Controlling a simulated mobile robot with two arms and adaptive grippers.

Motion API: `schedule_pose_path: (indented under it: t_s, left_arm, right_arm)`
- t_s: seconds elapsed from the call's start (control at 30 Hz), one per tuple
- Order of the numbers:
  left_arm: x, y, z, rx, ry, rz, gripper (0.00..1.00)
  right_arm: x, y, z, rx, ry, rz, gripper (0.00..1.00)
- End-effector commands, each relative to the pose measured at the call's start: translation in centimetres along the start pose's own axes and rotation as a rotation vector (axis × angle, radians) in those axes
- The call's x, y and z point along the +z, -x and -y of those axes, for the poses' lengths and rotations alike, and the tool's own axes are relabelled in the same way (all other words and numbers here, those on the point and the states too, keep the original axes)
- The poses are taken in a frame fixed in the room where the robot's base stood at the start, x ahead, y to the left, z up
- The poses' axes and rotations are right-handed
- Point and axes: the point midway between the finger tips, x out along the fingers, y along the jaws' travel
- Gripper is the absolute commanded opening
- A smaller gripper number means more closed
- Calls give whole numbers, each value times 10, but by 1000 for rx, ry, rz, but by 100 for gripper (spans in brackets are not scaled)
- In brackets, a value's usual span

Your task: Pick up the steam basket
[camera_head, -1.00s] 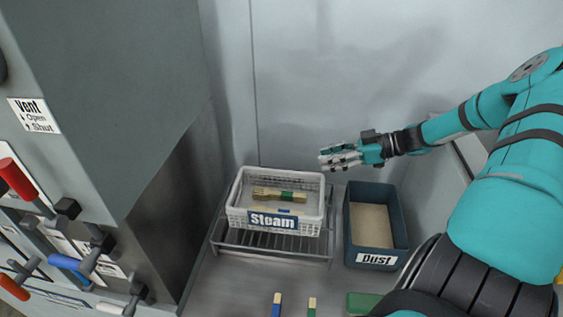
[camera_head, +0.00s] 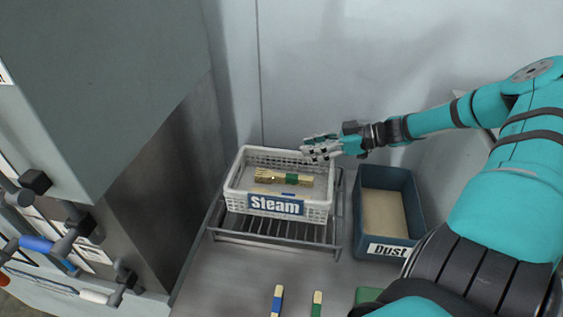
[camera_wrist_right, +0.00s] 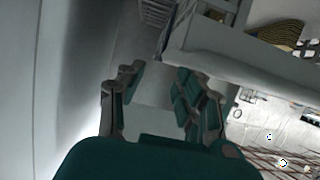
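The steam basket (camera_head: 238,197) is a white mesh basket with a blue "Steam" label on its front. It sits upright on a dark wire rack (camera_head: 262,232) and holds wooden pieces with green bands (camera_head: 290,179). In the head view my right gripper (camera_head: 304,149) is at the basket's back right, close to its rim; whether it touches cannot be told. In the right wrist view the fingers (camera_wrist_right: 150,100) are spread apart with nothing between them, and the basket's pale wall (camera_wrist_right: 225,68) shows just beyond. My left gripper is not in view.
A dark blue "Dust" bin (camera_head: 415,215) with tan contents stands right of the rack. Small coloured wooden pieces (camera_head: 277,300) lie at the front. A grey machine (camera_head: 100,90) with levers fills the left. The back wall (camera_head: 400,60) is close behind the basket.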

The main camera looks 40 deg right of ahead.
Motion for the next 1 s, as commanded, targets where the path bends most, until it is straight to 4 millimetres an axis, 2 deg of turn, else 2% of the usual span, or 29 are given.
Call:
schedule_pose_path:
  t_s: [0.17, 0.5, 0.8, 1.0]
  left_arm:
    - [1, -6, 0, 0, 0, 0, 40]
    - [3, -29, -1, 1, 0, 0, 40]
    - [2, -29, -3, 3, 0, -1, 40]
    - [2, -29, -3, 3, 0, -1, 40]
  right_arm:
    - [3, -12, 1, -1, 0, 1, 35]
    - [3, -51, 1, -1, 0, 2, 35]
    - [-1, -54, 1, 1, 1, 0, 35]
    - [-1, -54, 1, 1, 1, 0, 10]
